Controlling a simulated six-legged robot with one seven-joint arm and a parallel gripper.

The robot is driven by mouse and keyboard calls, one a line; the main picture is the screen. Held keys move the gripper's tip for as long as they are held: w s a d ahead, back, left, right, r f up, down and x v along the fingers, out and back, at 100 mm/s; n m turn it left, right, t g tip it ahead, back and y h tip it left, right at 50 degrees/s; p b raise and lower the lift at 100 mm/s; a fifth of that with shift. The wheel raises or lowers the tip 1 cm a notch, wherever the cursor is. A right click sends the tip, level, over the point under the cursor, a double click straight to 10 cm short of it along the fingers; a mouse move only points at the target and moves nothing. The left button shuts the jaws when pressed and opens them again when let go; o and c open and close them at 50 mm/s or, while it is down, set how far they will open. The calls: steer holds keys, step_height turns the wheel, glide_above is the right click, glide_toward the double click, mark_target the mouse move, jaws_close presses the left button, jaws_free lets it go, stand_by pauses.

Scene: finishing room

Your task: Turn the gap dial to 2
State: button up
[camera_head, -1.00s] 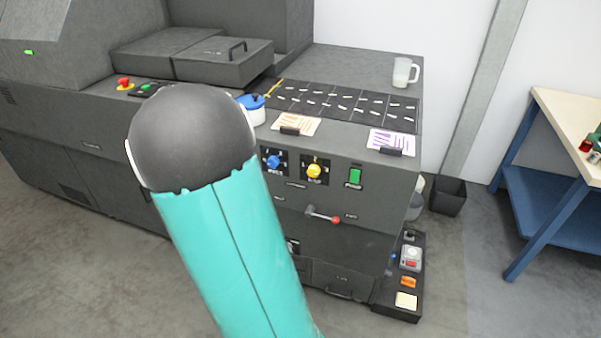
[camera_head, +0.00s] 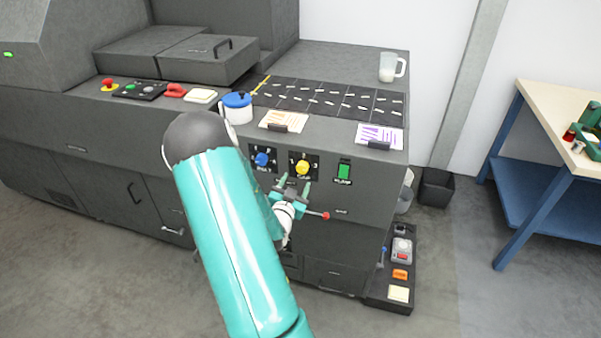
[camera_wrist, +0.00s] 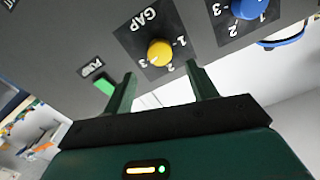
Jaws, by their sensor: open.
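The gap dial is a yellow round knob (camera_head: 303,168) on a black square plate on the machine's front. In the wrist view the yellow knob (camera_wrist: 160,53) appears upside down, with the word GAP and the marks 1, 2 and 3 around it. I cannot tell which mark it points at. My gripper (camera_head: 294,181) is open and empty, just in front of and slightly below the dial in the head view. In the wrist view its two green fingers (camera_wrist: 161,72) stand apart, with the knob appearing between and beyond their tips, apparently not touched.
A blue dial (camera_head: 262,159) sits left of the yellow one. A green switch (camera_head: 344,172) sits to its right. A red-tipped lever (camera_head: 325,215) sticks out below, near my gripper. Paper cards (camera_head: 380,135) and a blue-lidded pot (camera_head: 237,107) stand on the ledge above.

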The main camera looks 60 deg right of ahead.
mark_target(301, 170)
steer(key=d, duration=0.4)
steer(key=w+d, duration=0.1)
steer(key=d, duration=0.1)
steer(key=shift+d, duration=0.2)
steer(key=c, duration=1)
